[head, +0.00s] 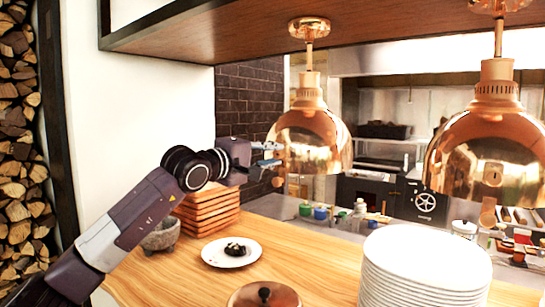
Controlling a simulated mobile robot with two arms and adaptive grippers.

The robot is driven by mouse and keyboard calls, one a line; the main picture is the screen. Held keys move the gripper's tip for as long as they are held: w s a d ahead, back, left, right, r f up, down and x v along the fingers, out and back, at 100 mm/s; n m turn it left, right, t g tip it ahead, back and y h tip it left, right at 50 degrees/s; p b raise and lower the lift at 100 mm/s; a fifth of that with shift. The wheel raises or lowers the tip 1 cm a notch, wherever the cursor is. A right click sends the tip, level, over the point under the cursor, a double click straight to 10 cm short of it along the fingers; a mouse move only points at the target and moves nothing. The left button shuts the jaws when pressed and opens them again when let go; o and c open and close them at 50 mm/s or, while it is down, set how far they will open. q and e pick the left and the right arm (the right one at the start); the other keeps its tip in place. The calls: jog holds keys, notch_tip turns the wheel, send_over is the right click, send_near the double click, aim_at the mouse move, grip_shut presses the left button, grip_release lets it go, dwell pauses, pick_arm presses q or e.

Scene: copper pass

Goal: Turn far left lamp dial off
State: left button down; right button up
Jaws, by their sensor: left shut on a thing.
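The leftmost lamp in view (318,135) is a shiny copper dome hanging from the wooden shelf by a copper stem. My left gripper (270,155) is at the left side of this dome, level with its lower half. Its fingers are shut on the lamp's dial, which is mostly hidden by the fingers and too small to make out. The dial's turn position cannot be seen. My right gripper is not in view.
A second copper lamp (480,150) hangs at the right. On the wooden counter (190,272) below are stacked wooden boards (208,212), a stone mortar (160,236), a plate with dark food (217,255), a copper lid (264,297) and a white plate stack (425,265).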

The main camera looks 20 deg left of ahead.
pick_arm(q)
jog(key=shift+d+f, duration=0.1)
jog(key=shift+f, duration=0.15)
jog(key=c, duration=2)
grip_release()
jog(key=shift+o, duration=1.3)
jog(key=shift+s+r, duration=0.1)
jog(key=shift+r, duration=0.1)
jog(key=v, duration=1.2)
jog(key=shift+f, duration=0.1)
